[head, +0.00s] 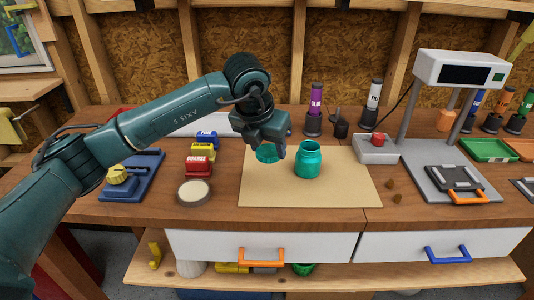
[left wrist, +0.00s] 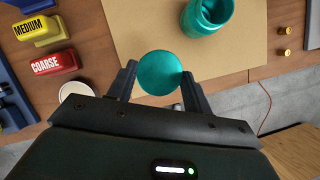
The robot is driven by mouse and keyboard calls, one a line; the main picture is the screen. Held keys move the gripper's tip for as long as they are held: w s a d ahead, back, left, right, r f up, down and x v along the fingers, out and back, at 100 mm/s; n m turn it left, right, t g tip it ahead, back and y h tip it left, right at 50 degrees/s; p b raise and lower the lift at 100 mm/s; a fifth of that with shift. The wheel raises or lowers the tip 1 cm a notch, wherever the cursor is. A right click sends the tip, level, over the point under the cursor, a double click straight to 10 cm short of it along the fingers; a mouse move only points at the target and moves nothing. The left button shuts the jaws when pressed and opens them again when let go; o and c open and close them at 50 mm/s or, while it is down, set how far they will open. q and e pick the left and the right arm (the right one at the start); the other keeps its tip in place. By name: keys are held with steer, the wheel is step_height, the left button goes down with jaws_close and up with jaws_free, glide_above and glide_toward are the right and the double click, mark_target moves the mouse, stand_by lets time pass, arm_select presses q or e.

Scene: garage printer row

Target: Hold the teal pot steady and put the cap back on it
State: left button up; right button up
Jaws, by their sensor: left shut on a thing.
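The teal pot (head: 307,161) stands upright and uncapped on a tan board (head: 340,187). It also shows at the top of the left wrist view (left wrist: 207,22), its mouth open. My left gripper (head: 268,148) is shut on the teal cap (head: 267,153), just left of the pot and apart from it. In the left wrist view the round cap (left wrist: 160,73) sits between the two fingertips (left wrist: 160,78). My right gripper is not in either view, and nothing holds the pot.
Left of the board are a round pale-topped tin (head: 194,192), a red block (head: 199,165) and a blue stand with a yellow knob (head: 130,175). A grey press (head: 455,130) stands at right. Two small brass pieces (head: 394,191) lie right of the board. The board's front is clear.

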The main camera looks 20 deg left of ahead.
arm_select(q)
steer(key=shift+s+f+m, duration=0.3)
steer(key=shift+f+m, duration=0.05)
steer(key=shift+m, duration=0.25)
steer(key=s+f+m+g+h, duration=0.1)
steer(key=s+m, duration=0.1)
steer(key=m, duration=0.3)
steer(key=s+f+m+g+h, duration=0.1)
steer(key=s+f+m+g, duration=0.1)
steer(key=m, duration=0.3)
steer(key=s+a+f+m+g+h, duration=0.1)
steer(key=s+f+m+g, duration=0.1)
steer(key=m, duration=0.3)
steer(key=shift+s+m+h, duration=0.3)
steer(key=shift+s+h, duration=0.1)
steer(key=shift+s, duration=0.15)
steer(key=s+a+f+m+g+y, duration=0.1)
steer(key=s+m, duration=0.3)
steer(key=m, duration=0.4)
steer(key=s+a+f+m+g+y, duration=0.1)
steer(key=s+f+m+g+y, duration=0.1)
steer(key=m, duration=0.7)
steer(key=shift+s+g+y, duration=0.6)
steer(key=shift+s+y, duration=0.2)
steer(key=shift+s, duration=0.45)
steer(key=shift+w+a+r, duration=0.1)
steer(key=shift+a, duration=0.05)
